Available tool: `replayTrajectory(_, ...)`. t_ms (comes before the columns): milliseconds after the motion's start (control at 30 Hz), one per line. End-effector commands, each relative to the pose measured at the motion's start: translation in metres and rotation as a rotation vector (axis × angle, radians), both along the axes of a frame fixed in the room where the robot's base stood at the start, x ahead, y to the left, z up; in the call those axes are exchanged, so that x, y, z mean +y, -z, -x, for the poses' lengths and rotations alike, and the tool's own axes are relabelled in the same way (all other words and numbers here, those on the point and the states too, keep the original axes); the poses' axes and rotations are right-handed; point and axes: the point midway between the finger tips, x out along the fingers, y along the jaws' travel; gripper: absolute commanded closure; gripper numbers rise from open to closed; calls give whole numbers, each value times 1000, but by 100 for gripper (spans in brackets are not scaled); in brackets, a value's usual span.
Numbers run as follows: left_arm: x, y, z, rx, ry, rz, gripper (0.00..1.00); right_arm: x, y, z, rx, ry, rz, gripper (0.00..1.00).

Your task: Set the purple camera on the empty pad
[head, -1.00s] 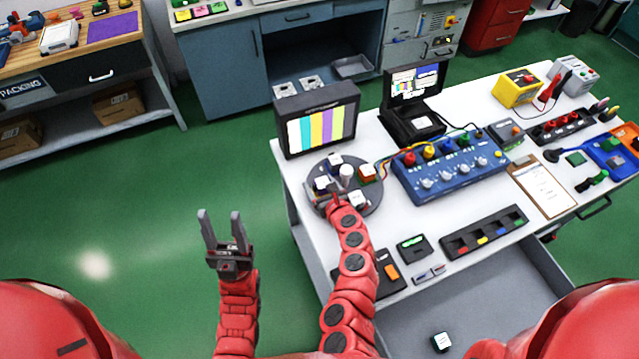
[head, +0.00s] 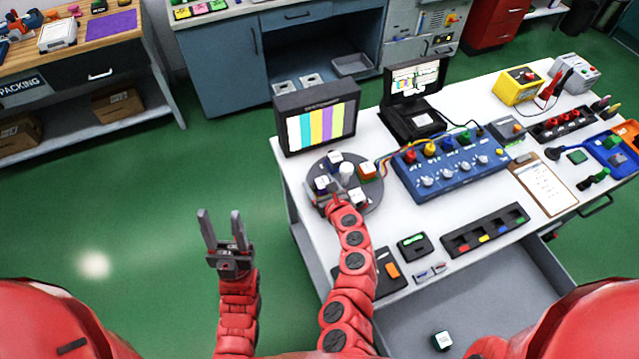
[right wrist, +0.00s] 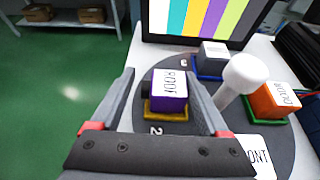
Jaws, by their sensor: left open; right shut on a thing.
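The purple camera (right wrist: 168,103) has a white label on top and a dark lens at its left side. In the right wrist view it sits upright over a yellow pad (right wrist: 167,117) on the grey round turntable (right wrist: 135,117), near a printed "2". My right gripper (right wrist: 165,100) has a finger on each side of it and is shut on it. In the head view my right gripper (head: 328,198) is at the turntable's near left edge and partly hides the camera. My left gripper (head: 225,230) is open and empty over the floor, left of the bench.
A white post (right wrist: 243,78) stands mid-turntable. An orange block (right wrist: 277,100) and a grey block (right wrist: 212,55) sit on other pads. A monitor (head: 318,120) with colour bars stands just behind. A blue knob box (head: 450,165) is to the right. Open floor lies left.

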Motion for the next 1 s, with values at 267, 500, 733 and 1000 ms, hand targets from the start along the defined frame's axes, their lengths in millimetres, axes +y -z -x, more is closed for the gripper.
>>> replayTrajectory(267,0,2,0,0,0,0,50,0,2,0,-1,0,0,2)
replayTrajectory(500,0,2,0,0,0,0,50,0,2,0,0,0,0,0)
replayTrajectory(733,0,5,0,0,0,0,50,-4,-3,10,-5,3,-4,0)
replayTrajectory(1000,0,13,0,0,0,0,50,-19,-17,45,-1,5,-2,0)
